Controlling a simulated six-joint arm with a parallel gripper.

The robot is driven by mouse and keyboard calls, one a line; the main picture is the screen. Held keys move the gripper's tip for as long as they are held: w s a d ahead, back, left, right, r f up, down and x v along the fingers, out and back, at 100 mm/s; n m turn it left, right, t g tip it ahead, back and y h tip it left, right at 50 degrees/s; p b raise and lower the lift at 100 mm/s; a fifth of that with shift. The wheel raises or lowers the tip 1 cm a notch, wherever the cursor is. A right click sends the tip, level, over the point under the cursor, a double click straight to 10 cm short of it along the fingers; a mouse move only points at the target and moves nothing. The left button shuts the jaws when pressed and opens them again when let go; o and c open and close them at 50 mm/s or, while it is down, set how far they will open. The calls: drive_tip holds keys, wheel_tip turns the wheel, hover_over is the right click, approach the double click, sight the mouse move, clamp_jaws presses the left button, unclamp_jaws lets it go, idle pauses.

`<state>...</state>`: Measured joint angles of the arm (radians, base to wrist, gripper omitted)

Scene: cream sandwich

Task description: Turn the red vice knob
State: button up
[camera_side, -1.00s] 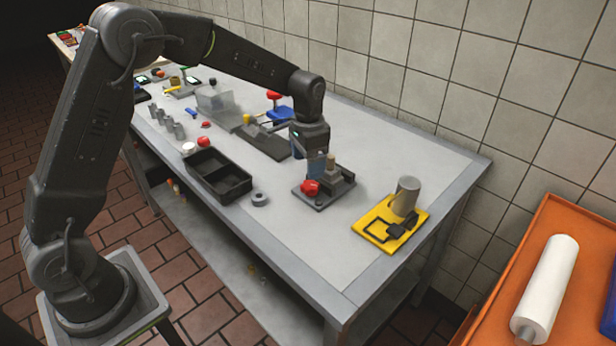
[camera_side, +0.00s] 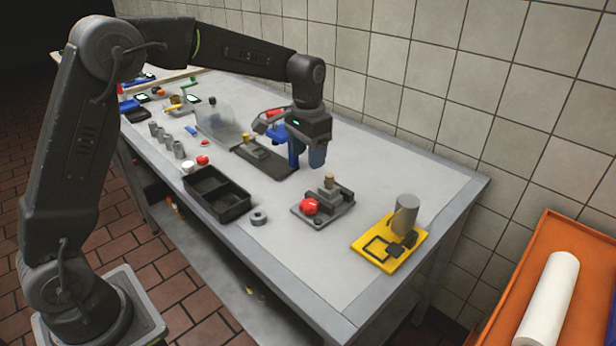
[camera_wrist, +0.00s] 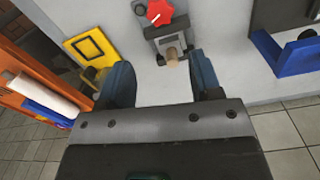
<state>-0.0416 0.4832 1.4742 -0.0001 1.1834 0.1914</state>
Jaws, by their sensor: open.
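The red vice knob (camera_side: 309,206) is at the front left of a small grey vice (camera_side: 334,203) on the table. A tan peg (camera_side: 329,180) stands upright at the vice. In the wrist view the knob (camera_wrist: 160,12) is a red star shape with a white mark near the top edge, with the vice (camera_wrist: 172,40) and peg (camera_wrist: 172,58) below it. My gripper (camera_side: 306,160) is open and empty, above the table behind the vice, apart from the knob. In the wrist view its blue fingers (camera_wrist: 163,82) are spread wide, with the knob beyond them.
A yellow plate (camera_side: 372,262) with a grey cylinder (camera_side: 406,202) sits right of the vice. A black two-part tray (camera_side: 236,212) and grey ring (camera_side: 259,218) are to the left. A dark fixture (camera_side: 276,168) is behind-left. The tiled wall (camera_side: 480,110) borders the table.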

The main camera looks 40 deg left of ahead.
sight(309, 203)
drive_tip(key=f+n, duration=0.1)
drive_tip(key=f, duration=0.3)
drive_tip(key=f+n, duration=0.1)
drive_tip(key=f, duration=0.4)
drive_tip(key=f+n, duration=0.2)
drive_tip(key=f, duration=0.3)
drive_tip(key=shift+w, duration=0.2)
drive_tip(key=c, duration=0.6)
drive_tip(key=m, duration=0.4)
drive_tip(key=shift+r+m, duration=0.1)
drive_tip(key=shift+m, duration=0.3)
drive_tip(key=shift+c, duration=0.2)
drive_tip(key=o, duration=0.6)
